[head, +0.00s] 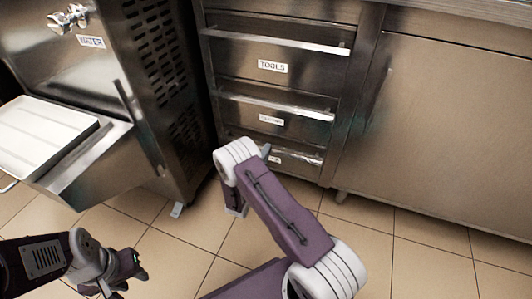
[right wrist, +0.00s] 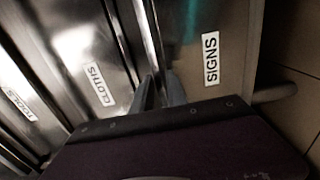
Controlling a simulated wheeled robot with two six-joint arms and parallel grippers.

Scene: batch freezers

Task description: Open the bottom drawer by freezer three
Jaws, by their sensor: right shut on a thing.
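The bottom drawer (right wrist: 228,75) has a steel front labelled SIGNS in the right wrist view. In the head view its bar handle (head: 305,156) is partly hidden by my right arm. My right gripper (right wrist: 160,86) is shut on that handle, with a finger on each side of the bar. In the head view only a fingertip of it shows, by the bottom handle. The drawer looks closed, with no visible gap. My left gripper (head: 128,274) is low at the left, away from the drawers; its finger gap is unclear.
Above are the middle drawer (head: 270,121), labelled CLOTHS in the wrist view, and the TOOLS drawer (head: 272,67). A steel machine with a WATER label (head: 91,42) and a white tray (head: 40,135) stand left. A cabinet door (head: 450,130) is right. Tiled floor (head: 190,235) lies in front.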

